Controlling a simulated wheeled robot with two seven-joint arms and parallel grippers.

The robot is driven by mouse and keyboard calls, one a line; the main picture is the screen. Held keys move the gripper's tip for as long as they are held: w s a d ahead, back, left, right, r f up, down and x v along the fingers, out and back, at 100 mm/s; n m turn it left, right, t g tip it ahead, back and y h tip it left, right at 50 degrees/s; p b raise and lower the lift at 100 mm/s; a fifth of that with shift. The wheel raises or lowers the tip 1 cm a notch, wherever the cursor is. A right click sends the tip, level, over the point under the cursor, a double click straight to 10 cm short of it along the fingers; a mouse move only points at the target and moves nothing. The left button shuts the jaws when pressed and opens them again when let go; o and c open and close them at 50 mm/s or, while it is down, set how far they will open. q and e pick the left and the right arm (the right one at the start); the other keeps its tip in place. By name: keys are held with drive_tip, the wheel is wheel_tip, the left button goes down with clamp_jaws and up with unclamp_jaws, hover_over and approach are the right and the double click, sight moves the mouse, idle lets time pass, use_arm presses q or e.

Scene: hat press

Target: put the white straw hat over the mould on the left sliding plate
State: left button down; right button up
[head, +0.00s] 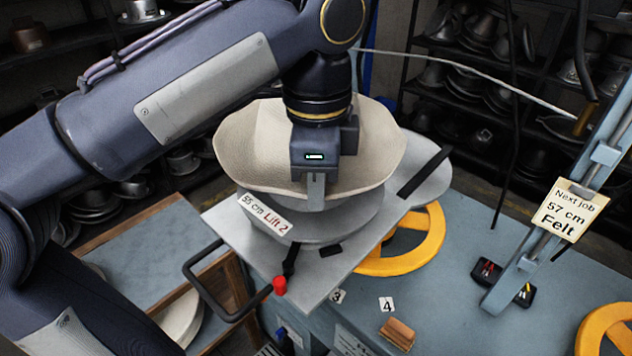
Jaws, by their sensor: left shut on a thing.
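The white straw hat (375,150) is cream-coloured with a wide wavy brim. It is above the left sliding plate (228,215), a grey plate with a handle at its front left. My left gripper (316,190) points down at the near side of the hat and is shut on it. The round grey mould (345,218) shows just under the hat; its upper part is hidden. I cannot tell whether the hat touches the mould. My right gripper is not in view.
A tag reading "55 cm Lift 2" (265,214) is in front of the mould. The blue-grey bench (455,310) carries yellow rings (425,245), a small wooden block (397,334) and a blue upright (560,220) with a "57 cm Felt" card (570,208). Shelves of metal moulds stand behind.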

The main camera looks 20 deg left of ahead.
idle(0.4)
use_arm(q)
drive_tip(key=shift+f+b, duration=1.45)
drive_tip(key=shift+f, duration=0.65)
drive_tip(key=shift+r, duration=0.1)
drive_tip(key=shift+f, duration=0.3)
drive_tip(key=c, duration=1.5)
unclamp_jaws()
